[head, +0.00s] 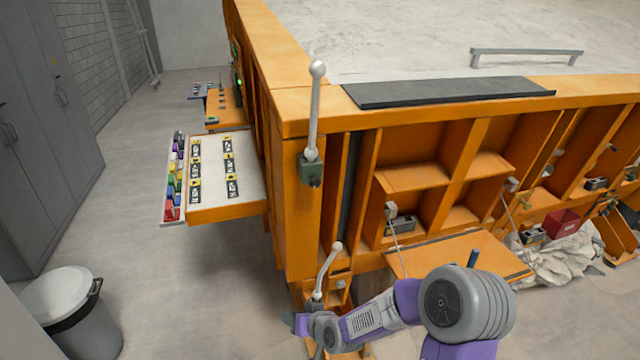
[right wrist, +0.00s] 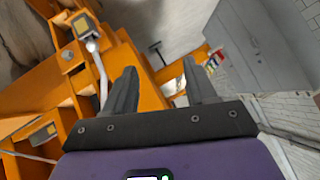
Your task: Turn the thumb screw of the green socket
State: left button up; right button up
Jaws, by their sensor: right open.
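The green socket (head: 310,168) is a small dark green block on the orange corner post in the head view. A grey rod (head: 315,110) with a ball top stands upright in it. A small dark knob at the block's lower front may be the thumb screw; it is too small to be sure. My right gripper (right wrist: 160,75) is open, with nothing between its fingers. In the head view, my right arm's wrist end is low at the post, below the green socket and apart from it; its fingers are hard to make out. My left gripper is out of view.
A second ball-topped rod (head: 328,268) leans beside my right wrist. An orange flap (head: 460,255) juts out from the frame. A side shelf (head: 228,212) with labelled parts stands to the left. A white-lidded bin (head: 65,295) is on the floor, otherwise clear there.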

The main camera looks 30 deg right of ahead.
jog(key=w+d+r+t+h, duration=0.1)
jog(key=d+r+t, duration=0.15)
jog(key=r, duration=0.55)
jog(key=w+d+r+t+h, duration=0.1)
jog(key=d+r, duration=0.3)
jog(key=r, duration=0.3)
jog(key=n+t+h+p, duration=0.1)
jog(key=n+t+h, duration=0.1)
jog(key=t+h, duration=0.15)
send_near(316, 184)
jog(key=shift+y, duration=0.35)
jog(key=shift+w+d+p, duration=0.2)
jog(key=shift+w+d, duration=0.1)
jog(key=shift+w, duration=1.05)
jog(key=shift+w+d+p, duration=0.25)
jog(key=shift+w+d, duration=0.1)
jog(key=shift+w, duration=1)
jog(key=shift+w+d+p, duration=0.2)
jog(key=shift+w+d, duration=0.1)
jog(key=shift+w, duration=1.1)
